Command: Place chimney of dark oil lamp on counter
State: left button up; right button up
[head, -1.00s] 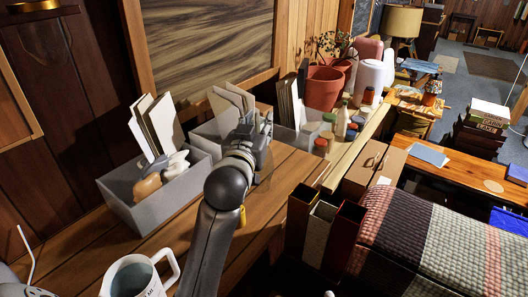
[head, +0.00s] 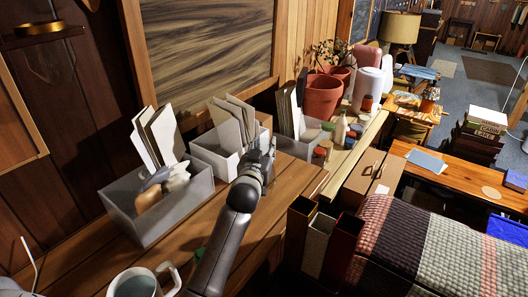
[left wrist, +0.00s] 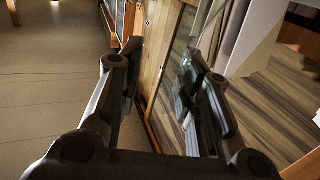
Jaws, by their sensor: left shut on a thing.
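My left gripper (head: 264,150) reaches over the wooden counter (head: 185,238), in front of the middle grey bin. In the left wrist view its two dark fingers (left wrist: 160,75) stand apart with a clear, glassy thing between them, which I take to be the lamp's chimney (left wrist: 171,92). Its outline is hard to make out, and in the head view I cannot separate it from the bins behind. I cannot clearly pick out the dark oil lamp's base. My right gripper is not in view.
Grey bins with envelopes (head: 160,205) line the back of the counter. A mug (head: 135,284) stands at the near end. Small jars (head: 325,148), a terracotta pot (head: 322,95) and a white jug are beyond.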

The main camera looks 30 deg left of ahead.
pick_arm(q)
jog(key=shift+f, duration=0.85)
jog(key=shift+d+f, duration=0.1)
jog(key=shift+f, duration=0.05)
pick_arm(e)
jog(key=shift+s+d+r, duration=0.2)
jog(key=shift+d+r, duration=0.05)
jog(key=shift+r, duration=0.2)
pick_arm(q)
jog(key=shift+f, duration=0.1)
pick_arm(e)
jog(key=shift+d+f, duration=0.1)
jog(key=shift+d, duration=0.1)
pick_arm(q)
jog(key=o, duration=0.6)
jog(key=shift+f, duration=0.1)
jog(key=o, duration=0.5)
jog(key=shift+c, duration=0.2)
jog(key=shift+s+r, duration=0.15)
jog(key=shift+r, duration=0.05)
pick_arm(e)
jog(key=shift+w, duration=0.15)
